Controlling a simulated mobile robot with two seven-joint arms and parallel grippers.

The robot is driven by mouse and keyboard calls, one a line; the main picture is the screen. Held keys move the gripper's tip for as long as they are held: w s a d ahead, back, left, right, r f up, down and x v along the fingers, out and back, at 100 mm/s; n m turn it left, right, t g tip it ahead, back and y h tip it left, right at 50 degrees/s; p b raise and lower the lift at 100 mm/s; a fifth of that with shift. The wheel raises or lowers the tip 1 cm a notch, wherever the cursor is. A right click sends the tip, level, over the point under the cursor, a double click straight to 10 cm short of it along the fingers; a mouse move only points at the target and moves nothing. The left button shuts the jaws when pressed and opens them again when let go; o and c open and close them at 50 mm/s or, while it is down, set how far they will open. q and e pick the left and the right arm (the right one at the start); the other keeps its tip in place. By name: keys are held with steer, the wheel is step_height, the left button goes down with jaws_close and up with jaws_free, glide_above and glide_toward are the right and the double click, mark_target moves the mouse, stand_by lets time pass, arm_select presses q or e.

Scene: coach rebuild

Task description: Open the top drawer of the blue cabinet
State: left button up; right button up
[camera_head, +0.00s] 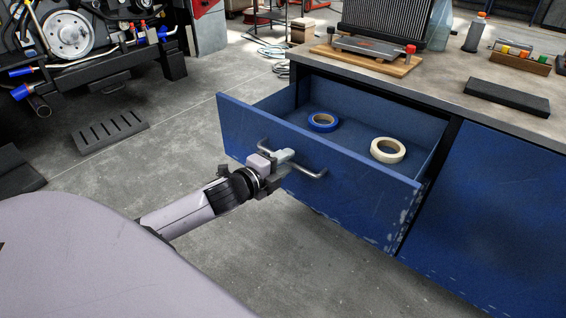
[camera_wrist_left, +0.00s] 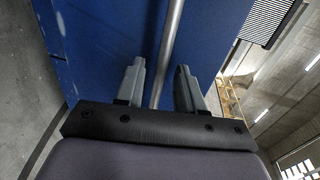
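The blue cabinet (camera_head: 490,215) stands at the right in the head view. Its top drawer (camera_head: 310,178) is pulled well out, and its inside shows. A grey bar handle (camera_head: 311,172) runs across the drawer front. My left gripper (camera_head: 284,157) is at the handle's left part. In the left wrist view the handle bar (camera_wrist_left: 169,45) passes between the two fingertips (camera_wrist_left: 159,78), with a narrow gap visible on each side. The gripper looks open around the bar. The gripper hides part of the handle in the head view. My right gripper is not in view.
A blue tape roll (camera_head: 323,122) and a cream tape roll (camera_head: 388,150) lie in the drawer. The worktop (camera_head: 450,92) carries a wooden board (camera_head: 366,60), bottles and a dark flat block (camera_head: 506,97). The floor (camera_head: 330,265) before the drawer is clear. An engine stands at upper left.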

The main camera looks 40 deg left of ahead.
arm_select(q)
steer(key=v, duration=0.7)
stand_by(0.5)
steer(key=shift+s, duration=0.1)
stand_by(0.4)
steer(key=s+d+f+n+g+p, duration=0.2)
steer(key=s+d+f+n+p, duration=0.2)
steer(key=s+d+n, duration=0.3)
steer(key=s+d+f+n+g+h+p, duration=0.1)
steer(key=s+d+f+n+g+p, duration=0.2)
steer(key=s+d+f+n, duration=0.3)
steer(key=s+d+n+p, duration=0.1)
steer(key=s+n, duration=0.2)
steer(key=shift+s+d+n, duration=0.2)
steer(key=shift+s+n, duration=0.15)
steer(key=shift+n, duration=0.05)
steer(key=shift+w+a, duration=0.1)
